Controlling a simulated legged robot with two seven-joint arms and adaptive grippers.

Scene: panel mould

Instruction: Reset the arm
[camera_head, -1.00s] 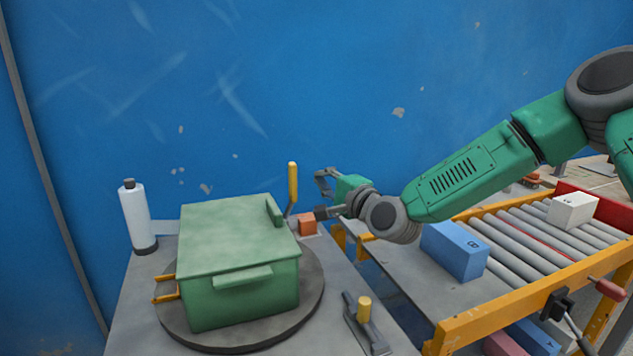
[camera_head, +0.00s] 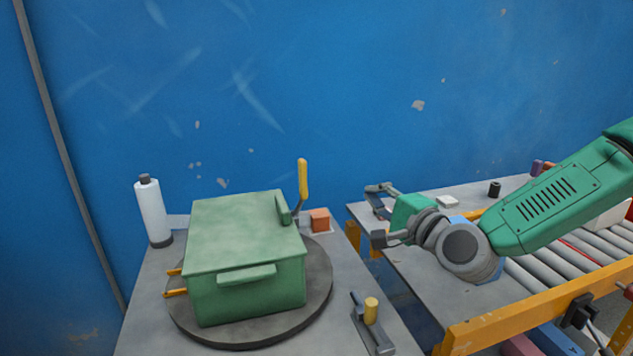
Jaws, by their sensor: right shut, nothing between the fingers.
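My right gripper (camera_head: 379,214) is at the end of the green arm that comes in from the right. It is shut and empty, above the gap between the two tables and near the left edge of the right one. A green box-shaped mould (camera_head: 246,285) with a lid and handle stands on a dark round turntable (camera_head: 322,285), left of the gripper and apart from it. A small orange block (camera_head: 319,219) sits behind the mould's right side. My left gripper is not in view.
A white bottle (camera_head: 152,212) stands at the left table's back left. A yellow-handled lever (camera_head: 302,180) rises behind the mould. A yellow-knobbed clamp (camera_head: 371,311) is at the front right. A roller conveyor (camera_head: 540,278) with an orange frame lies under my right arm. A blue wall closes the back.

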